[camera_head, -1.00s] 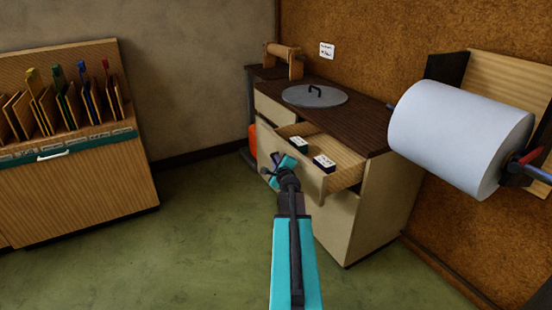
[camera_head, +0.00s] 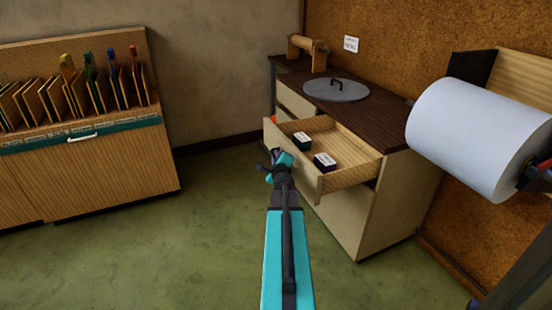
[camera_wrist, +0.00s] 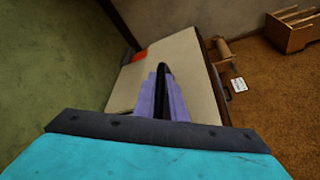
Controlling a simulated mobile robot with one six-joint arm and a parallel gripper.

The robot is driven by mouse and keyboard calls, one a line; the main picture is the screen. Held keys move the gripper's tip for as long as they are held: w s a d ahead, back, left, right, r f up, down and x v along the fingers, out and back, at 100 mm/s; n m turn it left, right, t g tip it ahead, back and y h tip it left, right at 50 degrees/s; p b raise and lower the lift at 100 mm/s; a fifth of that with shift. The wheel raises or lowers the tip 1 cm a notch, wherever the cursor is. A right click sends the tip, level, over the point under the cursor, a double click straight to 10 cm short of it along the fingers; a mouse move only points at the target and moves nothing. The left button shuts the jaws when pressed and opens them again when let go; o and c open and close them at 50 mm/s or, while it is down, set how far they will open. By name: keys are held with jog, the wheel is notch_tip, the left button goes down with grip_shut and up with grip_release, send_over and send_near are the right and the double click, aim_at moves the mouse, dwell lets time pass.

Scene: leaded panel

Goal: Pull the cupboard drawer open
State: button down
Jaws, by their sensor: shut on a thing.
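The cupboard (camera_head: 385,205) has a dark wooden top and pale fronts. Its upper drawer (camera_head: 352,168) stands well out, with its wooden inside showing. Two small dark boxes with white tops, one (camera_head: 302,141) further back and one (camera_head: 325,161) nearer, lie in it. My gripper (camera_head: 275,161) is at the outer face of the drawer front. In the wrist view its purple fingers (camera_wrist: 162,98) are closed around a dark handle bar (camera_wrist: 164,78) against the pale drawer front (camera_wrist: 190,62). Most of the handle is hidden by the fingers and arm.
A round grey lid (camera_head: 336,90) lies on the cupboard top. A big white paper roll (camera_head: 475,135) hangs at right. A wooden rack cabinet (camera_head: 85,175) stands at left. Green floor (camera_head: 190,250) is clear between them.

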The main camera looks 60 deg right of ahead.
jog(key=c, duration=1.8)
grip_release()
jog(key=shift+d, duration=0.15)
